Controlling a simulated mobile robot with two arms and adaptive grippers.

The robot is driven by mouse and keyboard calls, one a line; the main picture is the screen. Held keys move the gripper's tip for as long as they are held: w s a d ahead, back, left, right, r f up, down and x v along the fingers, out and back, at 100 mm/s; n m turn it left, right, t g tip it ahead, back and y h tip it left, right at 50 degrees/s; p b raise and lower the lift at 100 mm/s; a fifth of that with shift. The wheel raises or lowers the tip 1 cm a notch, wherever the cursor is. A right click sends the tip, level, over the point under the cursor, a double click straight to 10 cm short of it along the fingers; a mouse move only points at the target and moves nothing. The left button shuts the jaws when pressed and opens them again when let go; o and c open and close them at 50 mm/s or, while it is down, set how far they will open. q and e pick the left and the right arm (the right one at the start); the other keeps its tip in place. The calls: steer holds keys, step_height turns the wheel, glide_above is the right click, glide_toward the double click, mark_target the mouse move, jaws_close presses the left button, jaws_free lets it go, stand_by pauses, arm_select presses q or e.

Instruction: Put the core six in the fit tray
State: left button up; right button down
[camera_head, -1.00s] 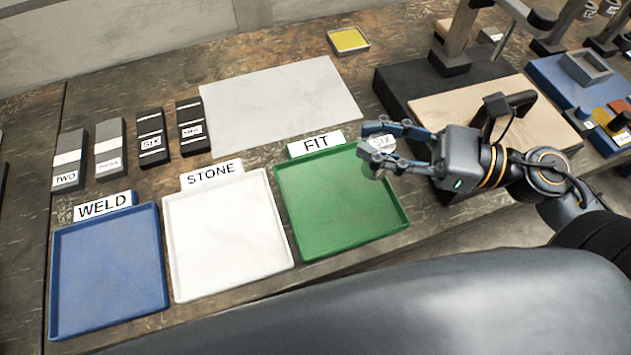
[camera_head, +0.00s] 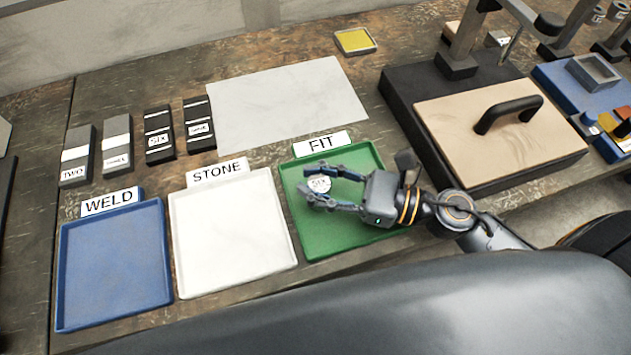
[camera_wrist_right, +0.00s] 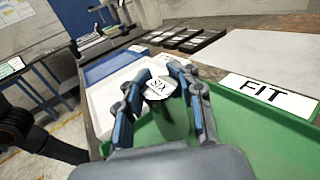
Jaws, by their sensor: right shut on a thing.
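The core six (camera_head: 319,184) is a small round piece with a white top marked SIX. My right gripper (camera_head: 325,189) is shut on it, over the green fit tray (camera_head: 345,238). In the right wrist view the core (camera_wrist_right: 160,88) sits between the two blue-padded fingers, with a greenish lower body below its white top. The fit tray (camera_wrist_right: 250,130) fills the right of that view, with its FIT label beside it. I cannot tell whether the core touches the tray floor. My left gripper is not in view.
The white stone tray (camera_head: 235,235) and blue weld tray (camera_head: 115,265) stand left of the fit tray. Several labelled boxes (camera_head: 158,140) stand behind them. A pale sheet (camera_head: 285,105) lies behind the fit tray. A dark base with a wooden handled board (camera_head: 490,135) is at right.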

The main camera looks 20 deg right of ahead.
steer(key=shift+f, duration=0.4)
steer(key=shift+f, duration=0.1)
steer(key=c, duration=1.4)
jaws_free()
steer(key=shift+f, duration=0.15)
steer(key=o, duration=0.6)
steer(key=shift+c, duration=0.2)
